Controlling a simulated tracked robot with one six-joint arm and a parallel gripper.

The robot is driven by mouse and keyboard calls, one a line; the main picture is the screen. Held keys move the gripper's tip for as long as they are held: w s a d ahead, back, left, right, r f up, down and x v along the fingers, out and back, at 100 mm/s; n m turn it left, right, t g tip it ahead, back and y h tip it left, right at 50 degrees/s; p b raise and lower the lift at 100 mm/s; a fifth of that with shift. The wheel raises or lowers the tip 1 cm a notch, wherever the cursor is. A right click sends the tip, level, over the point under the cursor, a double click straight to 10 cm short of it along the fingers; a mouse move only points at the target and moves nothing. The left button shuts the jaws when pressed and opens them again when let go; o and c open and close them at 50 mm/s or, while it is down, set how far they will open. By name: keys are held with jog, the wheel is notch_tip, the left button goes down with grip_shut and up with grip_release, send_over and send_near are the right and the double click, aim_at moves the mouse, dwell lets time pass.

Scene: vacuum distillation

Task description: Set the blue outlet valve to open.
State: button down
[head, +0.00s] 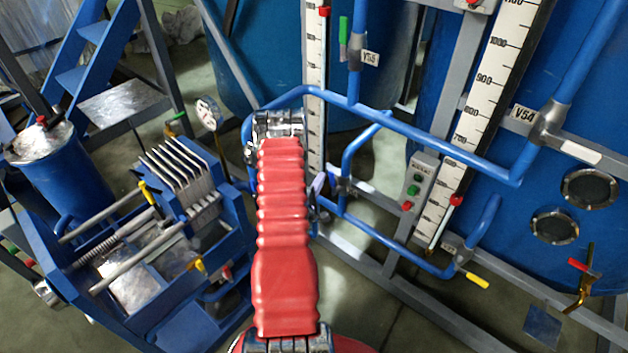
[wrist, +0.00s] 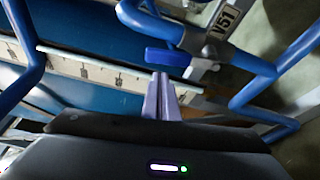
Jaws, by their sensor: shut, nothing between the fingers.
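The blue outlet valve handle (wrist: 167,57) shows in the wrist view as a short flat blue bar. It joins a grey metal valve body (wrist: 200,68) below a tag (wrist: 226,20) reading V51. My gripper (wrist: 161,76) is shut and empty, its pale purple fingers together. In the picture the fingertips lie just below the handle; I cannot tell whether they touch it. In the head view my gripper (head: 318,186) shows only in part, beside my red-sleeved arm. I cannot make out the blue handle there.
Blue pipes (head: 420,138) run close around my gripper. A white level scale (head: 315,90) stands behind it. A control box (head: 419,182) with buttons is to the right, with a yellow-handled valve (head: 477,281) lower right. A blue filter press (head: 165,250) stands left.

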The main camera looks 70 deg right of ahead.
jog(key=shift+s+a+r, duration=0.1)
jog(key=shift+s+a, duration=0.15)
jog(key=shift+s, duration=0.2)
jog(key=shift+s+a+r, duration=0.1)
jog(key=shift+s+a, duration=0.1)
jog(key=shift+s, duration=0.25)
jog(key=shift+s+a+r, duration=0.1)
jog(key=shift+s+a, duration=0.05)
jog(key=shift+s, duration=0.3)
jog(key=w+d, duration=0.2)
jog(key=w, duration=0.2)
jog(key=a, duration=1)
jog(key=shift+w+a, duration=0.15)
jog(key=shift+w, duration=0.2)
jog(key=shift+s, duration=0.1)
